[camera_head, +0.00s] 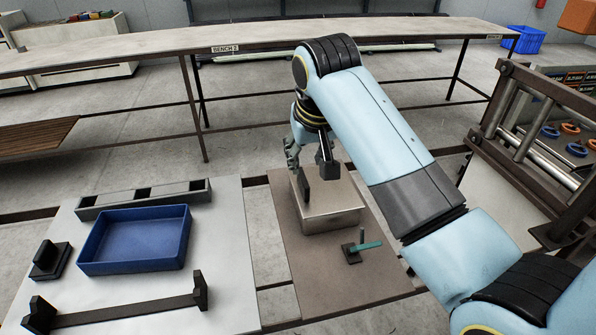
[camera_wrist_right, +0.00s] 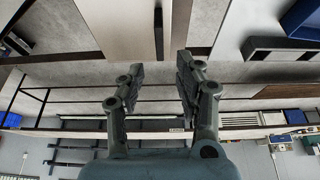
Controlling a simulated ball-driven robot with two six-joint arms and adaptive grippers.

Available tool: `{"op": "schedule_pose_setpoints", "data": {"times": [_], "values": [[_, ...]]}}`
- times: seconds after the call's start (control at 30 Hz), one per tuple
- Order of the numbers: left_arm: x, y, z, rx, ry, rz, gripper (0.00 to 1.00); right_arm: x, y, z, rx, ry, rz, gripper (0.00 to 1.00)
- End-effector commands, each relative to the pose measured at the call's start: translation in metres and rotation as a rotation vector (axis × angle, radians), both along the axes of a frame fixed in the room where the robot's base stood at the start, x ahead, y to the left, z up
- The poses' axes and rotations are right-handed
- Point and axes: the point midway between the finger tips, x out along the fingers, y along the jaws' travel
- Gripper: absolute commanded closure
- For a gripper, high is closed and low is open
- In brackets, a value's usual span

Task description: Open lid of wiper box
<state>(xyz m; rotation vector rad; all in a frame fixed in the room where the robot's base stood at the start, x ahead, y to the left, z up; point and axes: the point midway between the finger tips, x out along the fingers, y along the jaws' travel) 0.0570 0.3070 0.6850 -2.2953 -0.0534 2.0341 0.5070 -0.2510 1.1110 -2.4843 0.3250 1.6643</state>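The wiper box is a shiny metal box (camera_head: 335,212) on the brown board, with its top closed as far as I can see. A dark upright plate (camera_head: 304,187) shows at its left side, perhaps the lid's handle. My right gripper (camera_head: 308,165) is above the box's far left part, partly hidden by its own arm. In the right wrist view its two fingers (camera_wrist_right: 158,68) are apart with nothing between the tips. A dark narrow upright piece (camera_wrist_right: 158,35) shows beyond them, beside a pale surface; I cannot tell whether they touch. My left gripper is not in view.
A teal-handled tool on a dark base (camera_head: 362,247) stands in front of the box. A blue tray (camera_head: 137,267), dark holders and a long grey rack (camera_head: 145,193) are on the white board at left. A dark metal frame (camera_head: 520,150) stands at right; a long bench (camera_head: 250,35) runs behind.

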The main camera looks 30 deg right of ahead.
Motion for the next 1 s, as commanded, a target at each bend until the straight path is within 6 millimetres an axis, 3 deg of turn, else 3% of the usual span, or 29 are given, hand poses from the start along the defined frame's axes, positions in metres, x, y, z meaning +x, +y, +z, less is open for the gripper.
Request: {"op": "schedule_pose_setpoints", "data": {"times": [0.1,0.23,0.4,0.6,0.87,1.0], "values": [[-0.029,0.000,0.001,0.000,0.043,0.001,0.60,0.007,-0.003,-0.020,-0.001,0.004,0.000,0.65],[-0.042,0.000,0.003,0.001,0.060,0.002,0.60,0.017,-0.006,-0.046,-0.002,0.005,0.001,0.65],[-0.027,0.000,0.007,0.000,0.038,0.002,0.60,0.028,-0.008,-0.071,-0.001,0.002,0.001,0.65],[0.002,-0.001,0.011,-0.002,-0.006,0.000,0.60,0.033,-0.010,-0.085,0.000,0.000,0.001,0.65],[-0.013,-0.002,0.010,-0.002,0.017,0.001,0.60,0.034,-0.010,-0.087,0.000,0.000,0.001,0.65],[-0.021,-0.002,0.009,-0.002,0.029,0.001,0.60,0.034,-0.010,-0.087,0.000,0.000,0.001,0.81]]}}
